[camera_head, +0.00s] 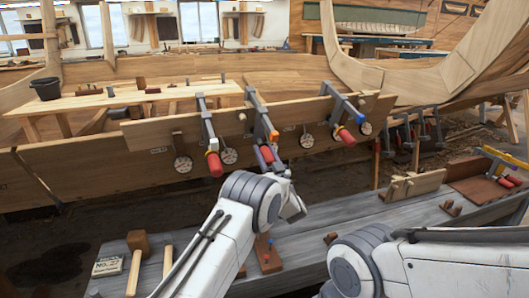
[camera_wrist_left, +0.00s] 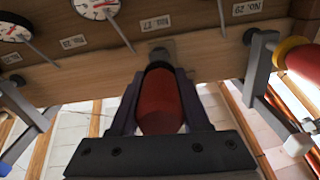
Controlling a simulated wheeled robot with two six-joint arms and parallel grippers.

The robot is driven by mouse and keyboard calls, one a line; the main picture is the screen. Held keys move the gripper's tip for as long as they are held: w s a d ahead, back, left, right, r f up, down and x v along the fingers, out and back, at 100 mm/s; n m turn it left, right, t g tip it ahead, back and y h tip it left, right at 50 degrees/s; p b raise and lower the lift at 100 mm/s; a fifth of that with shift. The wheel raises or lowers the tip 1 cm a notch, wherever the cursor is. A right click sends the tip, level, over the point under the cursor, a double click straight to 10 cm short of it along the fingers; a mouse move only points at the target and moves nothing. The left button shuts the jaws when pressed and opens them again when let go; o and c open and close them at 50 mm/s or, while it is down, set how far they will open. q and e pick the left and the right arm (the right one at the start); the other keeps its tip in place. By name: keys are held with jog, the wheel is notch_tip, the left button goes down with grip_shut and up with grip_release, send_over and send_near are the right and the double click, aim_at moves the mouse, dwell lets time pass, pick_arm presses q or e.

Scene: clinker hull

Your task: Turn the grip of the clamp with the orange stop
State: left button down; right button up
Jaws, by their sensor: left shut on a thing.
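Three clamps sit along the upper plank of the hull. The middle clamp (camera_head: 262,114) has an orange stop (camera_head: 274,135) on its bar and a red grip below. My left gripper (camera_head: 268,158) is shut around that red grip, which shows between the two dark fingers in the left wrist view (camera_wrist_left: 160,103). The orange stop cannot be made out in the wrist view. The left clamp (camera_head: 206,122) has a red grip (camera_head: 214,165), and the right clamp (camera_head: 340,105) has a red grip (camera_head: 345,137) and a blue stop. My right gripper is out of view.
Round dials (camera_head: 228,156) hang along the plank (camera_head: 150,133) near the clamps. A grey bench (camera_head: 400,222) in front carries a mallet (camera_head: 138,245), wooden pieces and a small block with coloured pegs (camera_head: 267,255). The neighbouring clamp (camera_wrist_left: 258,75) is close beside my left gripper.

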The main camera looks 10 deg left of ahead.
pick_arm(q)
jog(key=m+p, duration=0.1)
jog(key=m, duration=0.3)
jog(key=shift+m+p, duration=0.3)
jog(key=shift+m, duration=1.8)
jog(key=shift+d+f, duration=0.1)
jog(key=shift+c, duration=1.9)
grip_release()
jog(key=v, duration=1)
jog(key=shift+s, duration=0.2)
